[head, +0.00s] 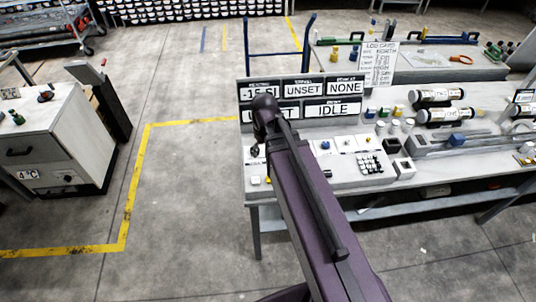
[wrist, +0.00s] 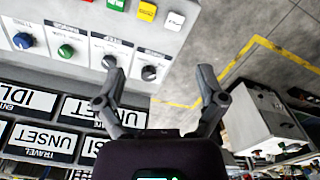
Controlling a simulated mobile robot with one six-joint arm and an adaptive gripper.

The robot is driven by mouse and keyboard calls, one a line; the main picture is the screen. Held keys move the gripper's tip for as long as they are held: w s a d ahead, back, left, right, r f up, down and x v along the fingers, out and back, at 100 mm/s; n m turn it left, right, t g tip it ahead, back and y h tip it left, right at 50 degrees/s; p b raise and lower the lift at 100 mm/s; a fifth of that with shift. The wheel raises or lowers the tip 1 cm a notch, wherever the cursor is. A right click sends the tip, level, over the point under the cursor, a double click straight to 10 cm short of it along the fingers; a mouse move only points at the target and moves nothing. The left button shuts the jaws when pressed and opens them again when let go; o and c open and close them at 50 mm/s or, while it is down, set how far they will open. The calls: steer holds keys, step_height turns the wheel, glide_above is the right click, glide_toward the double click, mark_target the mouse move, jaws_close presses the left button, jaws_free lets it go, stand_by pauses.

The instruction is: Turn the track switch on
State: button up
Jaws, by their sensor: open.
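In the head view, my arm hides most of these knobs; the blue knob (head: 325,145) shows.
A display board (head: 303,88) reading UNSET, NONE and IDLE stands behind the panel. Coloured push buttons (wrist: 146,11) line the panel's edge. A keypad (head: 369,164) and labelled core tubes (head: 445,116) lie to the right. A grey cabinet (head: 55,140) stands left across clear floor.

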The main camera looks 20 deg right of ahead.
steer(key=shift+s+r+m+p, duration=0.25)
steer(key=shift+s+m, duration=0.4)
steer(key=shift+s, duration=0.4)
steer(key=shift+s+r+m+p, duration=0.15)
steer(key=shift+s+r+m, duration=0.15)
steer(key=shift+s+m, duration=0.55)
steer(key=shift+s, duration=0.2)
step_height(320, 180, down, 5)
steer(key=b, duration=0.5)
